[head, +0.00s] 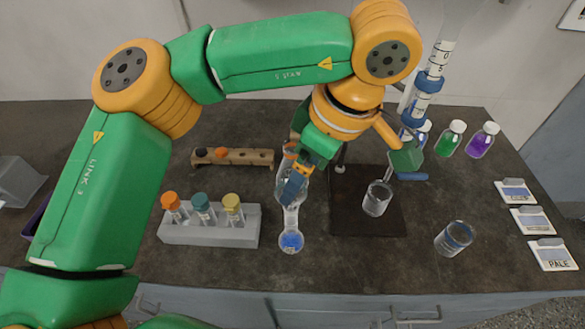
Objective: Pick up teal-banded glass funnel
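A teal-topped glass piece (202,208) stands in the middle of a grey rack, between an orange-topped one (174,207) and a yellow-topped one (233,209). It is the only teal-marked glass I can make out, and I cannot tell if it is a funnel. My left gripper (352,180) is to its right, over the dark plate. Its two blue-tipped fingers are spread wide. The left finger overlaps clear glassware (291,218) with blue contents at its bottom; contact cannot be told. My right gripper is not in view.
The grey rack (210,235) is near the front edge. Behind it lies a wooden rack (255,158). Beakers (377,200) (454,238) stand on and beside the dark plate (345,222). Green (450,139) and purple (483,140) bottles, a graduated tube (440,55) and cards (553,254) are right.

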